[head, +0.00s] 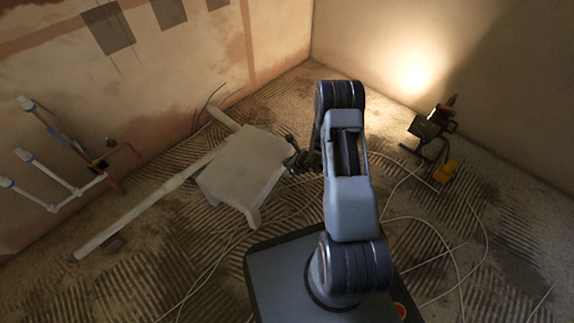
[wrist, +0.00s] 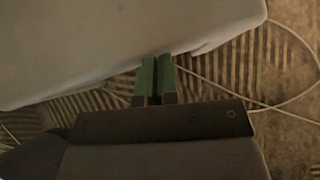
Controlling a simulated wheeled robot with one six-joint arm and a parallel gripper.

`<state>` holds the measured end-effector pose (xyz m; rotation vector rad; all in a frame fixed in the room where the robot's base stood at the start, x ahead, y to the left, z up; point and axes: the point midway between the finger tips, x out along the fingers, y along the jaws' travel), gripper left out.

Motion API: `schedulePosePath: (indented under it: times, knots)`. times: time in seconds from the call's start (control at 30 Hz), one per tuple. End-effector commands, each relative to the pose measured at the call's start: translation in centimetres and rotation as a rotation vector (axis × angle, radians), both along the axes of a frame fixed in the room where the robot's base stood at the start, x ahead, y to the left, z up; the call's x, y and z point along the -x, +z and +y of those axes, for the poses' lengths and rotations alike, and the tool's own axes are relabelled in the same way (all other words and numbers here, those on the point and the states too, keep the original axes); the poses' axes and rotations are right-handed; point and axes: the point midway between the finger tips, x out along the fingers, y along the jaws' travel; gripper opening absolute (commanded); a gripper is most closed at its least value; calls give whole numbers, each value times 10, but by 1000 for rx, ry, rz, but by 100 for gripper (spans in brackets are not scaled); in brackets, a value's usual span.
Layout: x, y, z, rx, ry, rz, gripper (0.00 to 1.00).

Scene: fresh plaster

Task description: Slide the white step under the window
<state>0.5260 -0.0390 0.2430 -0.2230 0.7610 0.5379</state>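The white step (head: 243,167) stands upright on its legs on the floor, left of my arm in the head view. Its pale top (wrist: 110,40) fills the upper part of the wrist view. My gripper (head: 293,160) is at the step's right edge. In the wrist view its two green fingers (wrist: 156,80) are close together with only a thin dark line between them, and nothing shows in their grip. The fingertips reach the step's edge; whether they touch it I cannot tell. I cannot make out a window in either view.
A long pale pipe (head: 132,219) lies on the floor left of the step. White and copper pipes (head: 58,165) stick out from the left wall. A lit work lamp (head: 430,128) stands at the right. Pale cables (head: 437,232) trail over the ridged floor.

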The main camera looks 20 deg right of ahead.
Motion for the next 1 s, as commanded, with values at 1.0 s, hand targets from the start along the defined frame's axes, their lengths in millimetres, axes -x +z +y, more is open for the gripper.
schedulePosePath:
  times: [1.0]
  knots:
    - [79,68,-53,1,9,0,0]
